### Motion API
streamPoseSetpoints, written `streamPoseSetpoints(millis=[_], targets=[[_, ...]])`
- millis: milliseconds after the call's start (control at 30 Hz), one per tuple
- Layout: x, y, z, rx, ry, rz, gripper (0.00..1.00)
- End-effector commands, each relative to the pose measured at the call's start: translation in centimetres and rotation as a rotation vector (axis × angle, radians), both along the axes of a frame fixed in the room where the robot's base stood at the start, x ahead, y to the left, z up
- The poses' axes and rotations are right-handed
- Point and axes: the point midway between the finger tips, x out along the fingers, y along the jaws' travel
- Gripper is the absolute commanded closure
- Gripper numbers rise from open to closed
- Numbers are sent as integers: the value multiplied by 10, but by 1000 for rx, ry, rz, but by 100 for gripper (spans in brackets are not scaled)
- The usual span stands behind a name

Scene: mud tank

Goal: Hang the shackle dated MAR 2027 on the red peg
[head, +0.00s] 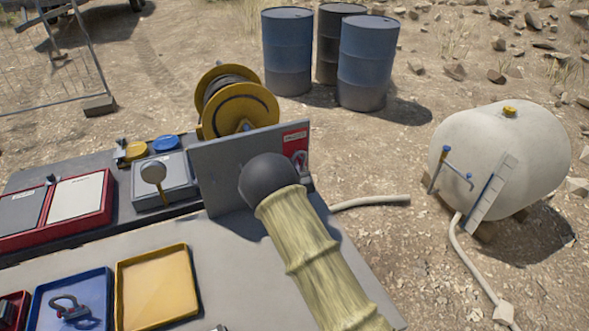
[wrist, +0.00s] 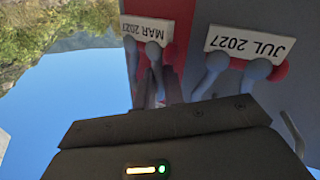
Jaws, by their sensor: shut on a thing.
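In the wrist view my gripper (wrist: 160,92) is shut at the grey shackle with the MAR 2027 tag (wrist: 152,50), in front of a red patch of the panel. A second shackle, tagged JUL 2027 (wrist: 228,66), is to its right, apart from my fingers, with red showing beside it. In the head view, the red plate (head: 290,137) is at the upright panel's right end, with a white label and a shackle (head: 301,160) just below. My arm hides my gripper there. The red peg is not clearly visible, and I cannot tell whether the shackle touches it.
The grey upright panel (head: 215,165) stands on the bench. A blue tray (head: 98,283) holds another shackle (head: 70,308); the yellow tray (head: 157,290) looks empty. A yellow hose reel (head: 238,108) stands behind the panel. Drums (head: 368,65) and a white tank (head: 510,150) are farther off.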

Motion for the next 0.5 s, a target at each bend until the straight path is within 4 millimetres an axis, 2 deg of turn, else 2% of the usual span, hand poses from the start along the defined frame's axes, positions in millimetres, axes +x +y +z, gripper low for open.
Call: streamPoseSetpoints(millis=[33,67,167,500], targets=[[0,0,1,0,-1,0,100],[0,0,1,0,-1,0,86],[0,0,0,0,-1,0,66],[-1,0,-1,0,1,0,64]])
